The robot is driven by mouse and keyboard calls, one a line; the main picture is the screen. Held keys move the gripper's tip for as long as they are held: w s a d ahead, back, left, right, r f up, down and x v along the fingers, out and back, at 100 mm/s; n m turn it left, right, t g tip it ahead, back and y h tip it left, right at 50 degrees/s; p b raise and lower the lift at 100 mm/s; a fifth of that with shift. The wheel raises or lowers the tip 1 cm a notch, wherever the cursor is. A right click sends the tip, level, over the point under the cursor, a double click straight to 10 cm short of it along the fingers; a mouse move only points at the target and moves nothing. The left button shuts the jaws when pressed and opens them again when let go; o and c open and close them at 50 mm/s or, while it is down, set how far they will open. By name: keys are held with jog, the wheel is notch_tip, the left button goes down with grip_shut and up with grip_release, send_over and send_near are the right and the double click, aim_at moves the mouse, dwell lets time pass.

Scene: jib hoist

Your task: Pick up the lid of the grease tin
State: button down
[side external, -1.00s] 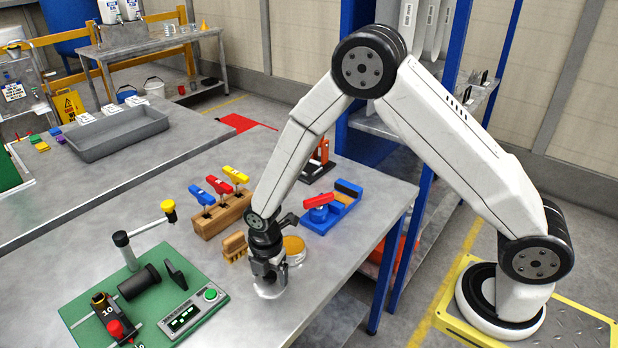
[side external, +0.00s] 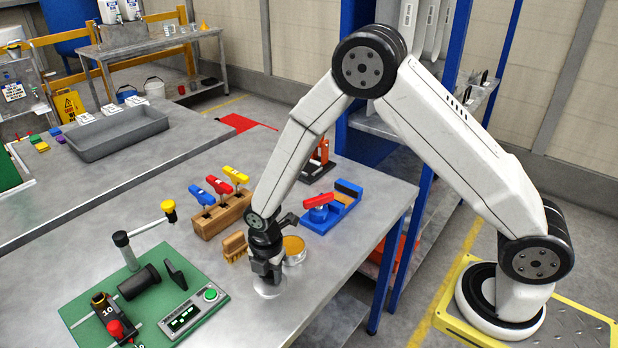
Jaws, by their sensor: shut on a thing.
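The grease tin (side external: 294,253) stands uncovered on the steel bench, with orange-yellow grease showing at its top. Its lid (side external: 267,292) is a pale silvery disc on the bench, in front of the tin and a little to its left. My gripper (side external: 267,281) points straight down over the lid and is shut on it. The fingers hide the lid's middle and the exact grip. The lid appears to be at bench level; I cannot tell whether it touches the bench.
A wooden brush (side external: 234,246) lies close left of my gripper. Behind stand a wooden block (side external: 222,217) with coloured-handled tools and a blue holder (side external: 332,211) with a red-handled tool. A green board (side external: 140,301) with fixtures lies left. The bench front is clear.

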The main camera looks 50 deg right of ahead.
jog(key=shift+r, duration=0.1)
jog(key=shift+r, duration=0.7)
jog(key=s+d+r, duration=0.2)
jog(key=s+r, duration=0.9)
jog(key=s, duration=0.2)
jog(key=shift+s+d+r, duration=0.15)
jog(key=shift+s+d, duration=0.25)
